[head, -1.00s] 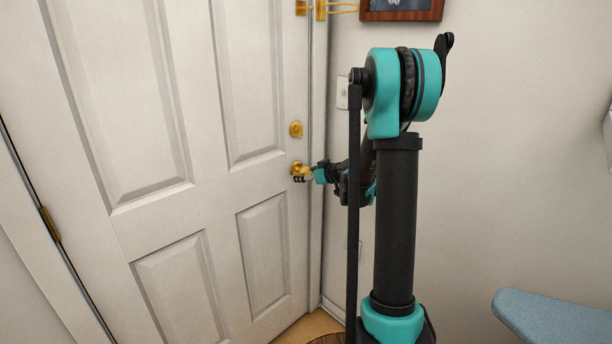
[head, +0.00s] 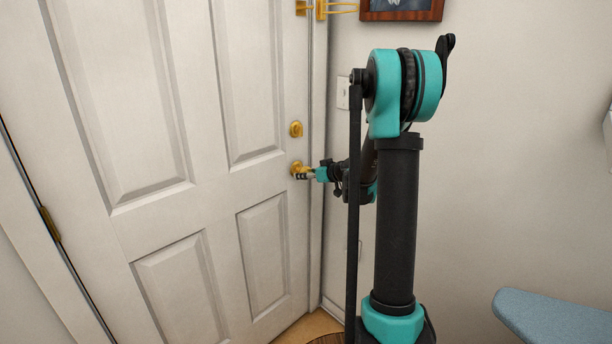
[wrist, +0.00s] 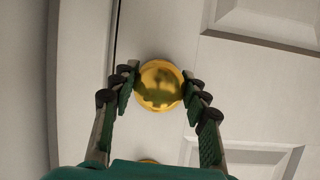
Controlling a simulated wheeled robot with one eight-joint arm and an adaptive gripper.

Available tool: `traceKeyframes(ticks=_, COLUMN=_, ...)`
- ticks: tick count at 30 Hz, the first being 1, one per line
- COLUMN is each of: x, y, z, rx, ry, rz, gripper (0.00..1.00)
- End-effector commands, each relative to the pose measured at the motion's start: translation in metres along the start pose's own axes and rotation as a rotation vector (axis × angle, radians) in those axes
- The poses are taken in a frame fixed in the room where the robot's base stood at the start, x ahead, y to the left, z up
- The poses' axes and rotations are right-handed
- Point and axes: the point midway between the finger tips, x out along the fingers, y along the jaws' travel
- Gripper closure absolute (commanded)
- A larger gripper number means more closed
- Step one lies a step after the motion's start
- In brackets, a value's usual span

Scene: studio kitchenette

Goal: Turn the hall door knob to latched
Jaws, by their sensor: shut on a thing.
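The hall door (head: 215,185) is white and panelled and looks closed against its frame. Its round brass knob (head: 297,167) sits near the door's right edge in the head view. In the wrist view the knob (wrist: 159,86) is centred between the two fingers. My gripper (head: 303,174) is shut on the knob, with a fingertip against each side of it (wrist: 160,88). In the head view the gripper partly covers the knob. The knob is round and plain, so its turn angle cannot be read.
A brass deadbolt (head: 296,129) is above the knob. A brass door guard (head: 321,9) is higher up at the frame. A light switch (head: 343,93) and a framed picture (head: 401,9) are on the wall. A blue padded surface (head: 548,318) is at the lower right.

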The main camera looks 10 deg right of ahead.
Motion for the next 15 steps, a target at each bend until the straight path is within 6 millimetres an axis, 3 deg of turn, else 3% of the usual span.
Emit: traceKeyframes(ticks=15, x=0.0000, y=0.0003, z=-0.0001, rx=0.409, ry=-0.027, rz=-0.171, gripper=0.84)
